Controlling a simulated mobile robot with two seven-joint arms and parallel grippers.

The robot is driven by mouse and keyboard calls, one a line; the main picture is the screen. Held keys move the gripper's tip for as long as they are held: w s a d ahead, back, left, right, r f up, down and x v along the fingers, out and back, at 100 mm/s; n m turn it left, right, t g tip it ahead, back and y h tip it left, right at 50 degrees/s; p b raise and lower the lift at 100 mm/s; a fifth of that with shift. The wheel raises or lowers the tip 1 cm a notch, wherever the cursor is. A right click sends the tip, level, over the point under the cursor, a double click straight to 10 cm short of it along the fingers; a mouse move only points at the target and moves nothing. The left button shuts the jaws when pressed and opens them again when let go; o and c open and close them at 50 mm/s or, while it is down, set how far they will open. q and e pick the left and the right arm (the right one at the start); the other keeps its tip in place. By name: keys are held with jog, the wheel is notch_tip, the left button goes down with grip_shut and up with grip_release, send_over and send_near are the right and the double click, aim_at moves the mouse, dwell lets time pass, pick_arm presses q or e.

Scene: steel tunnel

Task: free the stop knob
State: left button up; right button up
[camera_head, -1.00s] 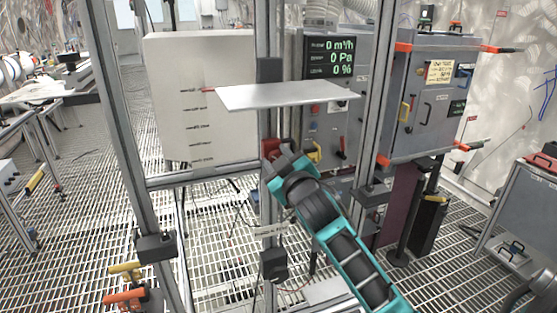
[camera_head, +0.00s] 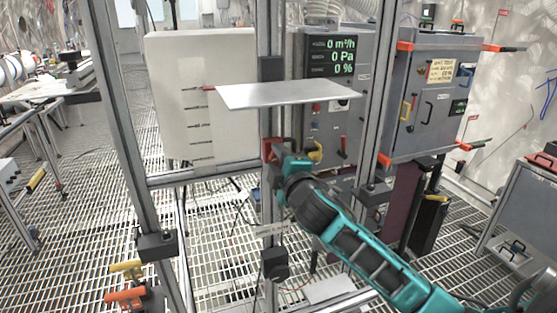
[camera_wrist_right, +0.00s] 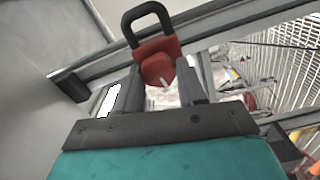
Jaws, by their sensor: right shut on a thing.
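A red faceted piece with a short white line on its face (camera_wrist_right: 158,70) sits between the fingers in the right wrist view. A red body with a black loop (camera_wrist_right: 147,14) rises behind it, like a padlock. I cannot tell whether the faceted piece is the stop knob or part of this lock. In the head view the red shows small at the grey upright (camera_head: 268,147), partly hidden by my gripper. My right gripper (camera_head: 280,158) is at that upright, its fingers closed on both sides of the red faceted piece (camera_wrist_right: 157,88). My left gripper is not in view.
A thin pale plate (camera_head: 290,95) juts out above my right gripper. A white panel with marks (camera_head: 200,120) stands to the left. A control box with a display (camera_head: 330,57) and a yellow handle (camera_head: 315,152) is to the right. Rails surround my arm.

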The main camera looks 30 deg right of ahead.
jog(key=shift+n, duration=0.4)
jog(key=o, duration=1.1)
jog(key=shift+c, duration=0.2)
jog(key=b+v, duration=0.1)
jog(key=v, duration=1.2)
jog(key=shift+d, duration=0.1)
